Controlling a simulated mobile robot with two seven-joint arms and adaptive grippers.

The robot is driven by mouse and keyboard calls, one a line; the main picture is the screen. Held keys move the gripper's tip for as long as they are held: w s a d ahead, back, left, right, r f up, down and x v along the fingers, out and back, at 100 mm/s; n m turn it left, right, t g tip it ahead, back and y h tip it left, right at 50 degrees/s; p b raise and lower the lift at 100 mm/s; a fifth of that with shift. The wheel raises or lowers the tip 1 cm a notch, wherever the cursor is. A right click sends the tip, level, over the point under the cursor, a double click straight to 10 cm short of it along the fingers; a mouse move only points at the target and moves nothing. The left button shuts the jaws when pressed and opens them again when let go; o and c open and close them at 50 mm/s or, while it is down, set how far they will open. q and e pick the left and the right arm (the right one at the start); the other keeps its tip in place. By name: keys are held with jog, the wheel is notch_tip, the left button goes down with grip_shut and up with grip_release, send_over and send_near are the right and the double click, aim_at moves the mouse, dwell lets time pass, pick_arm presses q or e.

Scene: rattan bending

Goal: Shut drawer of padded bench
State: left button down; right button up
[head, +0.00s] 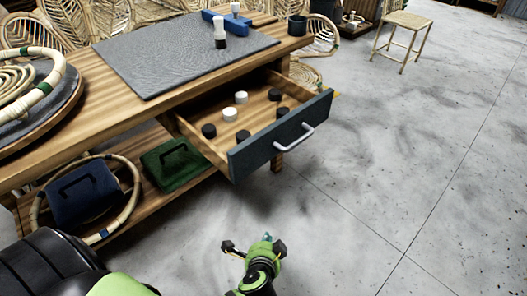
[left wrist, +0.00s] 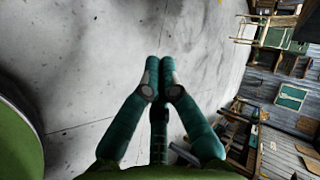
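The padded bench is a wooden bench with a grey padded top (head: 180,50). Its drawer (head: 275,137) has a dark blue-grey front and is pulled out toward me, well open. A light metal bar handle (head: 294,138) is fixed to the drawer front. My left gripper (head: 267,238) is above the floor in front of the drawer, below the handle in the picture and apart from it. In the left wrist view its teal fingertips (left wrist: 160,66) are together with nothing between them. My right gripper is not in view.
Several black and white round pieces (head: 241,97) lie in the drawer. A green box (head: 175,165) and a blue box (head: 85,192) are on the lower shelf with a rattan ring. A rattan stool (head: 406,22) stands at the back right. The concrete floor (head: 400,150) to the right is clear.

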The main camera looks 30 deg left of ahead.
pick_arm(q)
notch_tip(320, 180, up, 13)
jog(key=w+d+m+t+y, duration=0.2)
jog(key=t, duration=0.2)
jog(key=t+y+b, duration=0.1)
jog(key=t+y, duration=0.1)
jog(key=t, duration=0.1)
send_near(263, 136)
jog(key=s+d, duration=0.5)
jog(key=d, duration=0.1)
jog(key=x, duration=0.4)
jog(key=a+x, duration=0.1)
jog(key=x, duration=0.3)
jog(key=s+a+x, duration=0.1)
jog(key=x, duration=0.3)
jog(key=shift+s+a, duration=0.1)
jog(key=shift+a, duration=0.45)
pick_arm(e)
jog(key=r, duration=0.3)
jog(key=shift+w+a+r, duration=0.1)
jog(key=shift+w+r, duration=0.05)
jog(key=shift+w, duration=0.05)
pick_arm(q)
jog(key=shift+a, duration=0.1)
